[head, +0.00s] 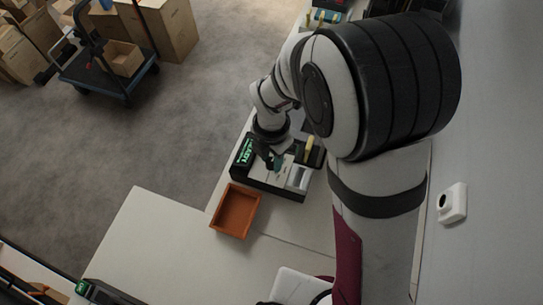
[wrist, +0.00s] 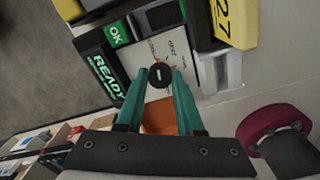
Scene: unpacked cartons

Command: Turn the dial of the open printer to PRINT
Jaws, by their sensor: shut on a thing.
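The open printer (head: 262,181) stands on the white counter, dark with a light inner panel; in the wrist view its panel (wrist: 133,62) is close up. Its screen (wrist: 105,75) reads READY in green. The dial (wrist: 159,75) is a small round black knob with a white mark, with small labels printed above it; which label it points to is too small to tell. My gripper (wrist: 158,88) has its teal fingers on either side of the knob, shut on it. In the head view my gripper (head: 273,162) is over the printer and the knob is hidden.
An orange tray (head: 236,211) stands on the counter in front of the printer. A green OK label (wrist: 117,35) and a yellow part marked 27 (wrist: 240,20) are near the dial. A cart (head: 105,72) and cartons (head: 168,28) stand on the floor.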

